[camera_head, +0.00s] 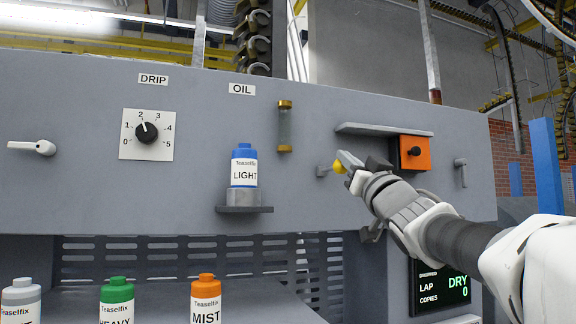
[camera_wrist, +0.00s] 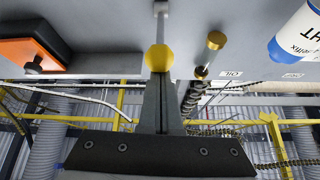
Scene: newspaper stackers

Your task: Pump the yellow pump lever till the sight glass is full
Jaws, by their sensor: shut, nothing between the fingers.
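The yellow pump lever is a grey stem with a yellow ball knob (camera_head: 340,167) sticking out of the grey panel, right of the sight glass. The ball also shows in the wrist view (camera_wrist: 159,57). My gripper (camera_head: 349,161) is shut and empty, its fingertips right at the ball; in the wrist view the closed fingers (camera_wrist: 158,80) end against or just in front of it, and I cannot tell if they touch.
A LIGHT bottle (camera_head: 244,166) with a blue cap stands on a small bracket. A ledge (camera_head: 383,130) and an orange box (camera_head: 412,152) with a black knob sit close above and right of my gripper. The drip dial (camera_head: 147,133) is left.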

